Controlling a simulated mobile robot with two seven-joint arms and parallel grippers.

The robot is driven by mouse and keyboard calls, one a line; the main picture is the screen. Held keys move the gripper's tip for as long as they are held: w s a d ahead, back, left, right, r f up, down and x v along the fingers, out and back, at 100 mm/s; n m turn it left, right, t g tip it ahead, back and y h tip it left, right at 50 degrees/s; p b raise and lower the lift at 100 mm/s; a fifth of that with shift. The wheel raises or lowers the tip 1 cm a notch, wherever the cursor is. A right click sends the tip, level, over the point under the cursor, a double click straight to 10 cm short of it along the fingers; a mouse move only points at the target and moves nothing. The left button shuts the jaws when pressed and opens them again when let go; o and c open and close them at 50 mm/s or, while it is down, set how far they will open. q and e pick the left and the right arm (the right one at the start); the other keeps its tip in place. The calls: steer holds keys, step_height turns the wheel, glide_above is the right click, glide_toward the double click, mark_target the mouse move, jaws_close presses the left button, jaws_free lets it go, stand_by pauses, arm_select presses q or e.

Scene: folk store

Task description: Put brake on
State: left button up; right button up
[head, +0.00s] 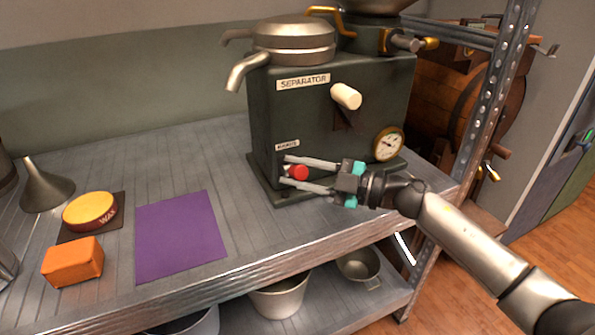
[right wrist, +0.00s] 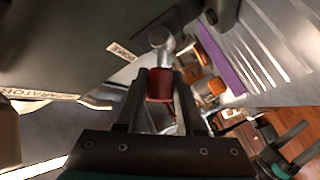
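The dark green separator (head: 345,125) stands on the metal shelf. A small brake label (head: 288,145) sits low on its front, and it also shows in the right wrist view (right wrist: 122,51). The red knob (head: 299,173) of the brake lever sticks out below the label. My right gripper (head: 284,171) has one finger above and one below the knob. In the right wrist view the red knob (right wrist: 160,85) lies between the fingers, with narrow gaps beside it; firm contact does not show. My left gripper (right wrist: 295,145) seems to show at the lower right there, fingers apart.
A white handle (head: 346,96) and a round gauge (head: 388,144) are on the separator's front. A purple mat (head: 180,235), an orange block (head: 72,261), a wax tin (head: 90,211) and a funnel (head: 45,187) are to the left. A metal post (head: 497,100) stands at the right.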

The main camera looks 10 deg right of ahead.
jaws_close()
stand_by(0.9)
